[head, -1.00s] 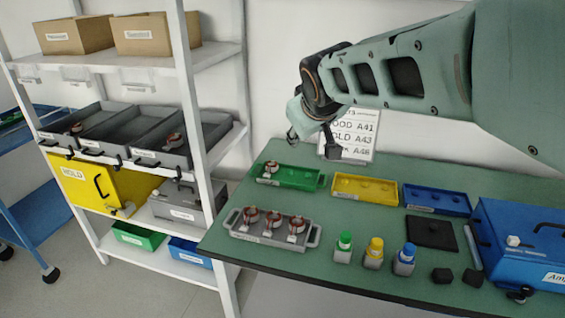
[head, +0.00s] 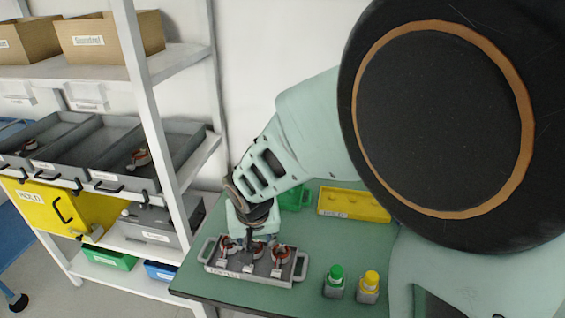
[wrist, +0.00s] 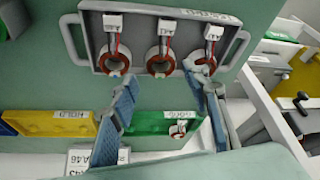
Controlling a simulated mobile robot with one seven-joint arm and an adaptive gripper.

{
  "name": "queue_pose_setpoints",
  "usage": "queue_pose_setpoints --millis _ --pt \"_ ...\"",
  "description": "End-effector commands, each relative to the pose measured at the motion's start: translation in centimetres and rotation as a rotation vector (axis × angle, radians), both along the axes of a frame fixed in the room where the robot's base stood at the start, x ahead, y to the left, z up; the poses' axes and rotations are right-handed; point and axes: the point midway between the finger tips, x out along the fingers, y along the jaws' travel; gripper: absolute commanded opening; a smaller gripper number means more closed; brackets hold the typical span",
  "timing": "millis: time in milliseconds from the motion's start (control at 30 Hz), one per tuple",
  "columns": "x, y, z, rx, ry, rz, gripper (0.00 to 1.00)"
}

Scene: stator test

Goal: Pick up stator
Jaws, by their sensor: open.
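Three stators, copper-red rings with white connector blocks, sit in a row in a grey handled tray (head: 215,268). In the head view, the right stator (head: 281,253) shows clearly, and my gripper partly covers the others. The wrist view shows the left stator (wrist: 114,62), middle stator (wrist: 160,63) and right stator (wrist: 207,60) in the tray (wrist: 88,50). My gripper (wrist: 162,72) is open and empty, its blue-grey fingers on either side of the middle stator in that view. It also shows low over the tray in the head view (head: 247,240). Contact cannot be told.
A green tray (wrist: 150,122) holding another stator and a yellow tray (head: 352,204) lie behind. A shelf rack (head: 165,110) with bins stands close on the left. My arm hides the table's right side.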

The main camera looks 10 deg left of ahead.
Motion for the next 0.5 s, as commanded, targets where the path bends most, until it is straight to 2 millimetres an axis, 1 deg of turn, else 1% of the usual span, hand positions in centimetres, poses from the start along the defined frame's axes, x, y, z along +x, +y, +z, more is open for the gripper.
queue_pose_setpoints --millis 33,267,500 --pt "0.2 0.0 -0.5 -0.001 0.001 0.000 0.43" --pt "0.7 0.2 -1.6 0.000 -0.001 0.000 0.43" --pt "1.8 0.6 -4.4 -0.001 -0.001 0.000 0.43"
